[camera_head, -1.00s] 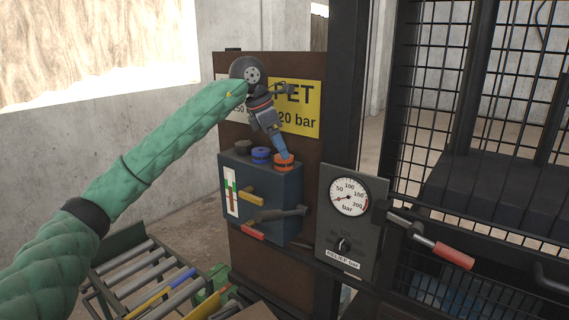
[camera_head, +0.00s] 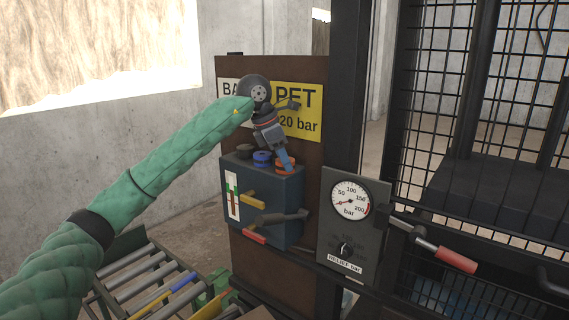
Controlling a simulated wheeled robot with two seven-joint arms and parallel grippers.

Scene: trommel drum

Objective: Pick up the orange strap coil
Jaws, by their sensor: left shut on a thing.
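The orange strap coil (camera_head: 285,171) is on the top of the dark blue-grey box (camera_head: 262,212), at the right end of a row of coils. My left arm reaches in from the left, and its gripper (camera_head: 286,165) points down with blue fingers shut on the orange coil. The fingers hide part of the coil. I see no clear gap between the coil and the box top. My right gripper is not in view.
A blue coil (camera_head: 262,159) and a dark coil (camera_head: 244,151) sit close left of the orange one. A yellow PET sign (camera_head: 306,122) stands behind the gripper. A pressure gauge panel (camera_head: 350,235) is at right. A roller conveyor (camera_head: 140,272) lies below my arm.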

